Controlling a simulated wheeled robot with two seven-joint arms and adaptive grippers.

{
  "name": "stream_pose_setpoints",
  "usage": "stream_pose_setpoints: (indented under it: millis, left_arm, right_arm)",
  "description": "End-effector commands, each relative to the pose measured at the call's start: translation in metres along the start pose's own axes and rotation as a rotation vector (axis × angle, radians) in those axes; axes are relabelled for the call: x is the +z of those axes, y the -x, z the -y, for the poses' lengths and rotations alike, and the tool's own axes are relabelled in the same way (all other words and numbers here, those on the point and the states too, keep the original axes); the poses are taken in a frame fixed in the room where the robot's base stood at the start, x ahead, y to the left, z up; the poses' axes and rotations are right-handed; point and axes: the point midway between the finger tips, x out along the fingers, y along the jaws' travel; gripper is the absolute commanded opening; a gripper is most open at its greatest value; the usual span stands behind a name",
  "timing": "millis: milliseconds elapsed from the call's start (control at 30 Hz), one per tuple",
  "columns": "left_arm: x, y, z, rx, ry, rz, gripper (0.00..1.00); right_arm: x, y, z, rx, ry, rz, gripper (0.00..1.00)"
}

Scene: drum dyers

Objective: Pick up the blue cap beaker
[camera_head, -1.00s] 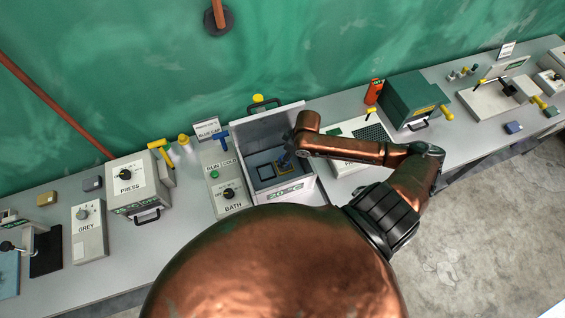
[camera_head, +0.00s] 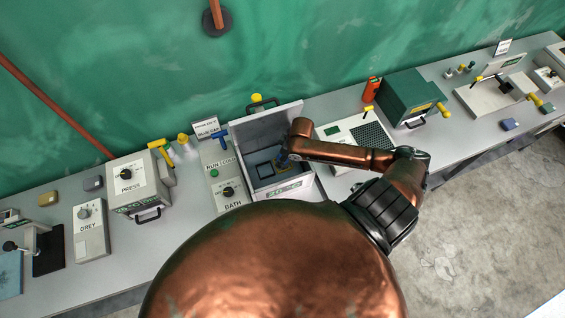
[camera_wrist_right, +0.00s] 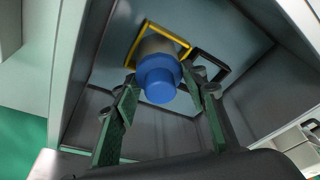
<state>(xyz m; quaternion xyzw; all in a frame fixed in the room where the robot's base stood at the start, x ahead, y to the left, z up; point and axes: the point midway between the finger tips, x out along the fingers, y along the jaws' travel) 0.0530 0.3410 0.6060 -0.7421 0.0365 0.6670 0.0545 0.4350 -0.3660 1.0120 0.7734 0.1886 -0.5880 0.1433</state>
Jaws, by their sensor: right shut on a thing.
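The beaker with a blue cap (camera_wrist_right: 158,78) is in the wrist view, its cap facing the camera and its grey body behind. My right gripper (camera_wrist_right: 164,84) has its two green-padded fingers on either side of the cap, shut on the beaker. In the head view my right gripper (camera_head: 283,159) reaches down into the open bath box (camera_head: 264,128). The beaker is mostly hidden by the arm there. A yellow square frame (camera_wrist_right: 183,46) and a dark square frame (camera_wrist_right: 218,58) lie on the box floor beyond the beaker. My left gripper is out of view.
The box walls stand close around the gripper, with a raised lid behind. The bath control panel (camera_head: 228,192) with a blue lever (camera_head: 221,136) is to the left, and a white perforated-top unit (camera_head: 350,133) is to the right. The press (camera_head: 128,176) stands farther left.

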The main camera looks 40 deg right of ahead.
Motion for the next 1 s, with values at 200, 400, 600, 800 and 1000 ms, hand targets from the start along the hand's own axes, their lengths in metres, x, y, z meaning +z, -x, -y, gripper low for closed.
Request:
stream_pose_setpoints:
  millis: [200, 400, 600, 800, 1000]
  left_arm:
    - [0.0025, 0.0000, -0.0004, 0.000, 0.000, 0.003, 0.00]
    - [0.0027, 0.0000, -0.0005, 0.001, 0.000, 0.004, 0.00]
    - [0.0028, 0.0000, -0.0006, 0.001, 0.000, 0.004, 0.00]
    - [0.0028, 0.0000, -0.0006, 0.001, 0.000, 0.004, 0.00]
    - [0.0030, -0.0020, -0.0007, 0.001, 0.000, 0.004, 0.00]
  right_arm:
    - [-0.0001, 0.0002, -0.0002, 0.000, 0.000, 0.000, 0.20]
    - [-0.0002, 0.0002, -0.0002, 0.000, 0.000, 0.000, 0.07]
    - [-0.0008, 0.0006, -0.0005, 0.001, 0.001, -0.001, 0.00]
    - [-0.0009, 0.0008, -0.0005, 0.001, 0.000, -0.002, 0.00]
    - [-0.0035, 0.0086, -0.0009, 0.002, 0.002, -0.003, 0.00]
